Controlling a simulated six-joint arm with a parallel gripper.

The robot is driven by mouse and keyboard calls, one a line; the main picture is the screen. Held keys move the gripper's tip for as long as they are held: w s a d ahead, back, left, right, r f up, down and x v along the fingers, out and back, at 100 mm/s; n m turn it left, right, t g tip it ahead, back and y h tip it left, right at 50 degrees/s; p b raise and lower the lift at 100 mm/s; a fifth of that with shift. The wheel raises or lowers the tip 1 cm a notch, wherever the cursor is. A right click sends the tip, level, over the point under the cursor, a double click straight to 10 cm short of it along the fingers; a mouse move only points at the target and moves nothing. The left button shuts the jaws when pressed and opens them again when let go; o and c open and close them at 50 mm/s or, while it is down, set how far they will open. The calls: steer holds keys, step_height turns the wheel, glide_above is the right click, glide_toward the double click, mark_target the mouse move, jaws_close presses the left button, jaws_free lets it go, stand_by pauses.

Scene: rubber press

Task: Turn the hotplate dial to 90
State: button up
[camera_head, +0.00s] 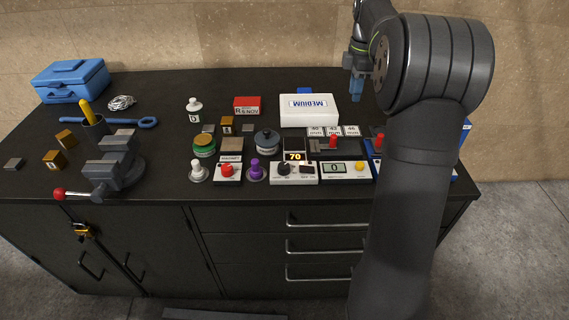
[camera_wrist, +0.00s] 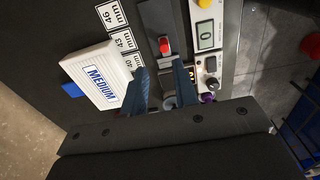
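The hotplate (camera_head: 279,180) has a white front panel near the table's front edge. Its round black dial (camera_head: 284,169) is on the left of the panel, with a black switch (camera_head: 306,168) on the right. The yellow display (camera_head: 295,156) above reads 70. My gripper (camera_head: 356,91) is high above the back right of the table, well apart from the hotplate. In the wrist view its blue fingers (camera_wrist: 162,90) are spread open with nothing held between them. The dial (camera_wrist: 211,83) shows there beyond the right finger, and the display is partly hidden.
A white scale (camera_head: 346,178) reading 0 stands right of the hotplate. A purple-knobbed piece (camera_head: 256,170) and a red-button box (camera_head: 228,174) stand to its left. A dark lidded pot (camera_head: 267,141) is behind left. The white MEDIUM box (camera_head: 309,111) lies behind.

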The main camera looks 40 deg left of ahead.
steer(key=o, duration=0.5)
steer(key=s+a, duration=0.1)
steer(key=s, duration=0.1)
steer(key=s+a+n, duration=0.1)
steer(key=s, duration=0.2)
steer(key=s+a+n, duration=0.1)
steer(key=s, duration=0.1)
steer(key=shift+s+a+r, duration=0.15)
steer(key=shift+a+r, duration=0.15)
steer(key=shift+a, duration=0.1)
steer(key=n, duration=0.5)
glide_above(284, 165)
steer(key=a, duration=0.1)
steer(key=shift+h, duration=0.4)
steer(key=f, duration=1.7)
steer(key=shift+d, duration=0.4)
steer(key=c, duration=1)
